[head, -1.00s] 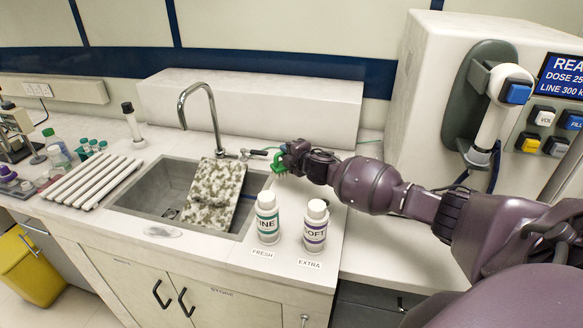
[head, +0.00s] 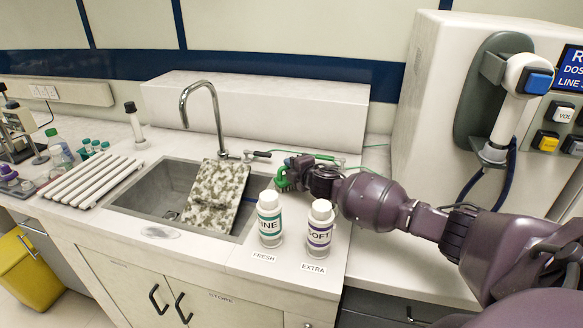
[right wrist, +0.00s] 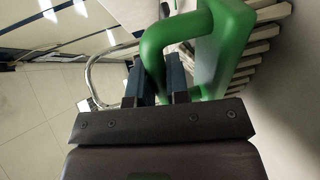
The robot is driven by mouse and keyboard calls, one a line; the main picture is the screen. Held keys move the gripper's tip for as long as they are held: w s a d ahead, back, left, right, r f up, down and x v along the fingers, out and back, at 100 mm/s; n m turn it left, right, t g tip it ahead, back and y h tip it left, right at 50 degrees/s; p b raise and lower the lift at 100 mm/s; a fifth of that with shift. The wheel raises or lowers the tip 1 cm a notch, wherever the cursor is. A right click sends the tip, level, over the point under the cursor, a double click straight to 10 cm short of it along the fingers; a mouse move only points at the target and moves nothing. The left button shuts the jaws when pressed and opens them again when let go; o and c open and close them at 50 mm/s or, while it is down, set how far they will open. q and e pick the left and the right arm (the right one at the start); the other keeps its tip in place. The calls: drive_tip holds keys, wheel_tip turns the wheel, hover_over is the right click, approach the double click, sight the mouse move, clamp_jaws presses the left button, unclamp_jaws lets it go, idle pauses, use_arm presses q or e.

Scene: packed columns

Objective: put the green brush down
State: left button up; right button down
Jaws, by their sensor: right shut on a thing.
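The green brush (head: 283,182) is at the tip of my right gripper (head: 296,172), by the right rim of the sink. In the right wrist view the brush (right wrist: 222,42) fills the upper middle, and the dark fingers of my right gripper (right wrist: 163,85) are shut on its loop-shaped green handle. The head view shows the brush small and partly covered by the gripper, so I cannot tell whether it touches the counter. My left gripper is in neither view.
The sink (head: 150,190) holds a speckled board (head: 216,195) leaning inside it, under a curved tap (head: 217,125). A white ribbed rack (head: 92,180) lies left of the sink.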

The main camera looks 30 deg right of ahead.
drive_tip(key=shift+f, duration=0.15)
drive_tip(key=c, duration=1.1)
unclamp_jaws()
drive_tip(key=shift+r, duration=0.2)
drive_tip(key=s+r, duration=0.2)
drive_tip(key=s, duration=0.9)
drive_tip(key=shift+s+r+p, duration=0.15)
drive_tip(key=shift+s+p, duration=0.25)
drive_tip(key=shift+p, duration=0.05)
